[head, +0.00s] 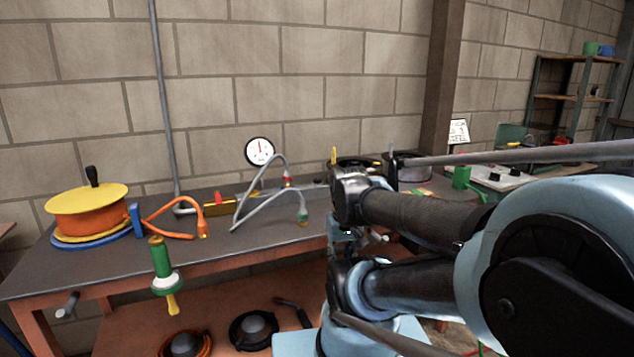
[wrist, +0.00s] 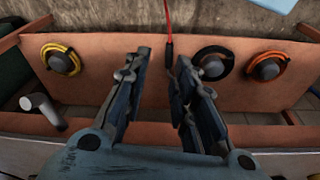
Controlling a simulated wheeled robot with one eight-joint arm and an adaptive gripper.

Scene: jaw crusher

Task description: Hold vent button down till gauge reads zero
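A round white gauge (head: 259,151) with a dark rim stands at the back of the bench in the head view. Its needle appears to point roughly upward; the reading is too small to tell. I cannot identify the vent button for certain; a small red part (head: 287,182) sits on the grey hose below the gauge. My gripper is open in the wrist view (wrist: 160,70), with its two fingers apart and nothing held between them. In the head view my arm covers most of it. The gauge is not in the wrist view.
Round hubs (wrist: 62,60) line an orange panel (wrist: 130,65) beyond my fingers. A red cable (wrist: 168,20) hangs near the gap.

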